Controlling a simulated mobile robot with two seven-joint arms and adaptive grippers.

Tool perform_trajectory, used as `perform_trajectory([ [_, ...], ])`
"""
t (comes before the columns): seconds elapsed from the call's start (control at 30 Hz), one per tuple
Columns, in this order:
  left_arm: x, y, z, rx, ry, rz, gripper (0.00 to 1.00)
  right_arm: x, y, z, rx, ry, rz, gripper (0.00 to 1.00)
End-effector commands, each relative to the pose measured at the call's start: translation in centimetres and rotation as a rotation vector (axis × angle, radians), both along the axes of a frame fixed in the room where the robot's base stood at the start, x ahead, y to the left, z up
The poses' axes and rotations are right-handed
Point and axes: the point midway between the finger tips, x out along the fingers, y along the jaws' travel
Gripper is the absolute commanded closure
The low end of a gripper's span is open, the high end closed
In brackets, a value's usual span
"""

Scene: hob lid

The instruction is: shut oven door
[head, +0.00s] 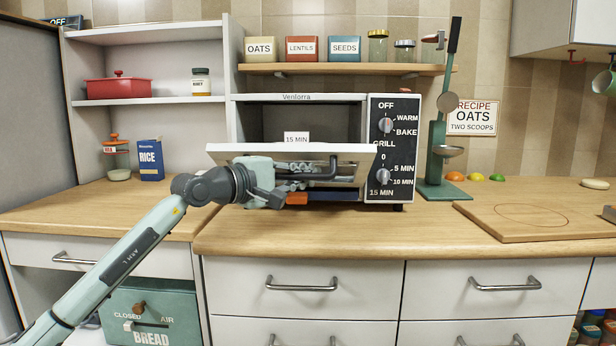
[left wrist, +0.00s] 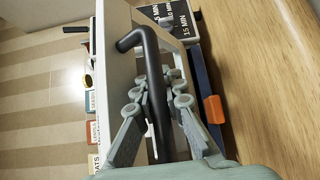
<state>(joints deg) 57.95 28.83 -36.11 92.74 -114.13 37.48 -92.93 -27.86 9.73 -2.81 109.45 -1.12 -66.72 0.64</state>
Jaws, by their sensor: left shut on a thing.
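The oven (head: 395,150) stands on the counter, and its white door (head: 225,150) is partly open, tilted out towards me with the dark inside showing above it. A dark bar handle (head: 328,176) runs along the door's front; it also shows as a bent black bar in the left wrist view (left wrist: 150,75). My left gripper (head: 300,172) is at the door's front, shut on the handle, with its fingers on both sides of the bar in the left wrist view (left wrist: 160,95). The fingers hide part of the handle. My right gripper is not in view.
An orange block (head: 297,198) shows below the door. A rice box (head: 151,160) stands left. The counter before the oven is clear.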

Motion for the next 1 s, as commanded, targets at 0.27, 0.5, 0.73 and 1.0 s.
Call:
perform_trajectory([
  [0.27, 0.0, 0.1, 0.1, -0.001, -0.003, 0.001, 0.79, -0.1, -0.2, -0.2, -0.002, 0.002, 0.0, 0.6],
  [0.5, -0.2, 0.3, 0.1, 0.0, -0.001, 0.001, 0.79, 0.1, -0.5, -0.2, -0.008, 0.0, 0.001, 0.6],
  [0.73, -2.6, 2.8, 0.2, 0.002, -0.003, 0.004, 0.79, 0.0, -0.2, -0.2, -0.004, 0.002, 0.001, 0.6],
  [1.0, -6.6, 6.8, 0.6, 0.001, -0.002, 0.003, 0.79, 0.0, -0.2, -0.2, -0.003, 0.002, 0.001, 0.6],
])
